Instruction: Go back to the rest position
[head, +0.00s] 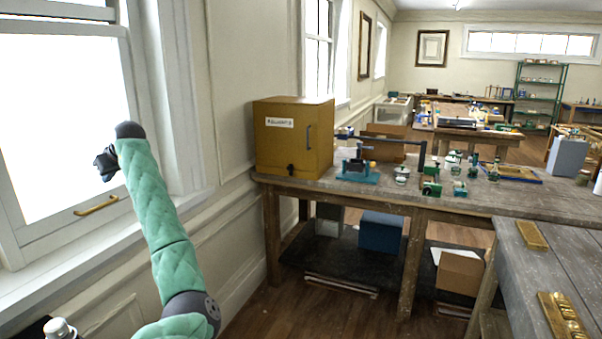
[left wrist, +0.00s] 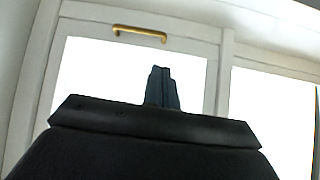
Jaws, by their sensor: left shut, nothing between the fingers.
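My left gripper (head: 106,163) is raised in front of the bright window at the left of the head view, on my green padded arm. In the left wrist view its dark fingers (left wrist: 161,88) are together with nothing between them. The window (head: 60,110) has a brass handle (head: 96,205) on its lower rail, below and apart from the gripper. The handle also shows in the left wrist view (left wrist: 139,34), beyond the fingertips. My right gripper is in neither view.
A workbench (head: 390,193) stands along the wall, bearing a yellow cabinet (head: 290,150) and several small tools. A nearer grey bench (head: 560,270) at the right carries brass pieces (head: 563,315). Boxes sit on the workbench's lower shelf. The wooden floor (head: 310,315) between is clear.

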